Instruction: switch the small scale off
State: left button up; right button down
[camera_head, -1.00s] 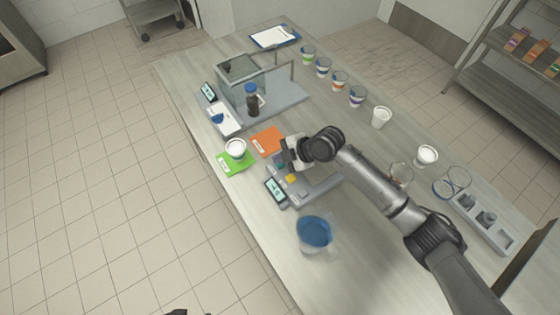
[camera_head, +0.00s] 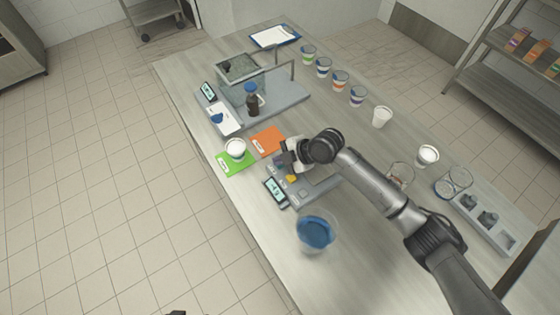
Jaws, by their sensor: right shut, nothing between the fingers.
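The small scale (camera_head: 318,190) is a low grey unit in the middle of the table. Its display (camera_head: 275,191) faces the front left and looks lit; its reading is too small to tell. A small yellow patch (camera_head: 291,178) shows near the display end. My right gripper (camera_head: 284,160) is shut and empty, low over the scale's back left part. Its wrist and arm hide part of the scale, and I cannot tell whether the fingertips touch it.
A blue-filled clear container (camera_head: 315,232) stands close in front of the scale. A green card (camera_head: 233,166) with a white cup (camera_head: 235,148) and an orange card (camera_head: 267,140) lie to the left. Several cups line the far edge.

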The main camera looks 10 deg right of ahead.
jog(key=shift+f, duration=0.15)
jog(key=shift+r+p, duration=0.5)
jog(key=shift+r, duration=0.2)
jog(key=shift+r, duration=0.1)
jog(key=shift+r, duration=0.2)
notch_tip(320, 180, up, 5)
jog(key=p, duration=0.4)
jog(key=shift+r+p, duration=0.2)
jog(key=shift+p, duration=0.1)
